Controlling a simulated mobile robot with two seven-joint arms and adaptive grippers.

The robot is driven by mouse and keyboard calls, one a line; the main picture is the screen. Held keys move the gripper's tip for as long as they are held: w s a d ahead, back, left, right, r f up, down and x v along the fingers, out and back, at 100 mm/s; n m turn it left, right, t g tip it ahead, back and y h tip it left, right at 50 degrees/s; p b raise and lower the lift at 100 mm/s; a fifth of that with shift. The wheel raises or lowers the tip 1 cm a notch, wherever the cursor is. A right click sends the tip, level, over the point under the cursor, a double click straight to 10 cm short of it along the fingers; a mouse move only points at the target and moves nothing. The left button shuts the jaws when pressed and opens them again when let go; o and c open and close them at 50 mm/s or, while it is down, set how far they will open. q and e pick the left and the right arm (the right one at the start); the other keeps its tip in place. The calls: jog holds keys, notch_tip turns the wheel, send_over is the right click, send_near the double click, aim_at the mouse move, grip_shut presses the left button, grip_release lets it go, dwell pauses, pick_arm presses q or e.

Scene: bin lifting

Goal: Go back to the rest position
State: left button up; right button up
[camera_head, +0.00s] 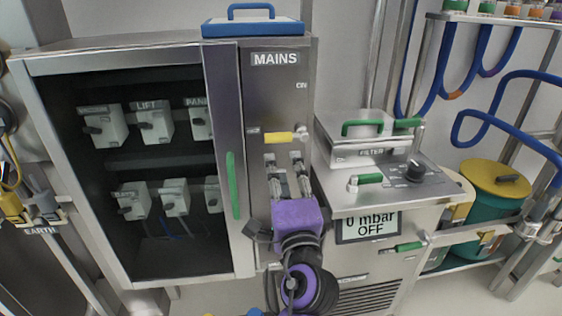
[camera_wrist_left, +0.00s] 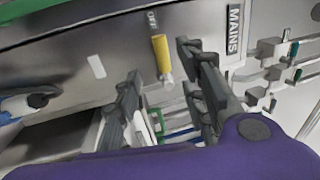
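My left gripper (camera_head: 284,162), on a purple wrist, points up at the front of the steel MAINS cabinet (camera_head: 262,97) in the head view. Its two dark fingers are spread apart with nothing between them. A yellow switch handle (camera_head: 279,137) on the cabinet front lies just above the fingertips. In the left wrist view the yellow handle (camera_wrist_left: 161,55) shows between the open fingers, beside an OFF label. I cannot tell the exact gap between fingers and handle. My right gripper is in neither view.
The cabinet's open bay (camera_head: 150,250) holds several grey switch boxes at the left. A green bar handle (camera_head: 232,185) stands close left of my gripper. A FILTER unit (camera_head: 362,158) and a display reading 0 mbar OFF (camera_head: 369,227) stand close right. A yellow-lidded bin (camera_head: 490,176) is farther right.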

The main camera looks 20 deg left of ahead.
pick_arm(q)
jog(key=shift+s+d, duration=0.1)
dwell(0.5)
